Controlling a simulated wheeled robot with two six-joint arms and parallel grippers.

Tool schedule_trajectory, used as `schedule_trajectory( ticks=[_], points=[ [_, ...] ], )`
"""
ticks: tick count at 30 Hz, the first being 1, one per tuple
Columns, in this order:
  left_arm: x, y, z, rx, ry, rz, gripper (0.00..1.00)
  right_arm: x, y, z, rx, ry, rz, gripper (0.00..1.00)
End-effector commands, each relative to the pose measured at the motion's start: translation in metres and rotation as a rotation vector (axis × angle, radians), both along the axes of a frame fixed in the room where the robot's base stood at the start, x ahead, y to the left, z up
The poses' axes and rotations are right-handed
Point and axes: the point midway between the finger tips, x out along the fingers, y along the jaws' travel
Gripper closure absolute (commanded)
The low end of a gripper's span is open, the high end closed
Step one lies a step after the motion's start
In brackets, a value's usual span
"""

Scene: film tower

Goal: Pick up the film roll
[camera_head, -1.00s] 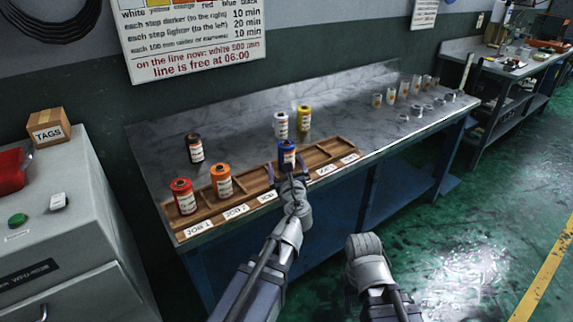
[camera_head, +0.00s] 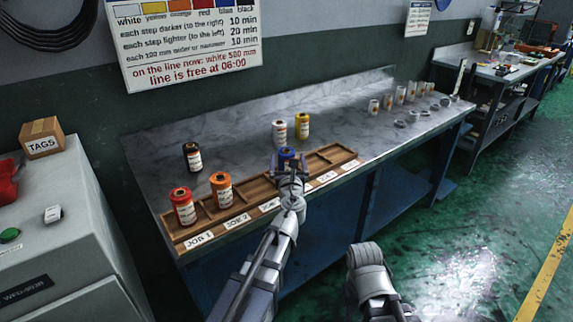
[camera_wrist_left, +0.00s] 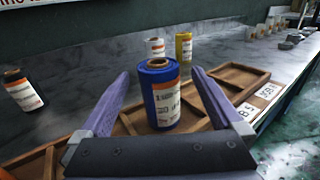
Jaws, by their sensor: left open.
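Several film rolls with white labels are on the metal bench. A blue roll (camera_wrist_left: 159,97) stands upright at the wooden tray (camera_wrist_left: 235,76), between the two open fingers of my left gripper (camera_wrist_left: 160,100). A gap shows on both sides of it in the left wrist view. In the head view my left gripper (camera_head: 287,167) hides most of the blue roll (camera_head: 287,153). A red roll (camera_head: 182,207) and an orange roll (camera_head: 221,190) stand in the tray's left compartments. Black (camera_head: 192,157), white (camera_head: 279,133) and yellow (camera_head: 302,126) rolls stand behind the tray.
Job cards (camera_head: 199,240) line the tray's front edge. Several small cups and rings (camera_head: 399,94) stand at the bench's right end. A grey cabinet (camera_head: 75,225) with a TAGS box (camera_head: 41,138) is at the left. My right arm hangs in front of the bench.

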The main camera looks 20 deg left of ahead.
Motion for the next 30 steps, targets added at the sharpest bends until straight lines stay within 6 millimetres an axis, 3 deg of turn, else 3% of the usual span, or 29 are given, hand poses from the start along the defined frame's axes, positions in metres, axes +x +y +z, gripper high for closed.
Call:
schedule_trajectory(
  ticks=[6, 14, 30],
  points=[
    [0.032, 0.012, 0.003, -0.001, 0.000, 0.000, 0.00, 0.000, 0.000, 0.003, 0.000, 0.000, 0.000, 0.50],
    [0.033, 0.013, 0.003, -0.001, 0.000, 0.000, 0.00, 0.000, 0.000, 0.003, 0.000, 0.000, 0.000, 0.50],
    [0.032, 0.013, 0.003, -0.001, 0.000, 0.000, 0.61, 0.000, 0.000, 0.003, 0.000, 0.000, 0.000, 0.50]
  ],
)
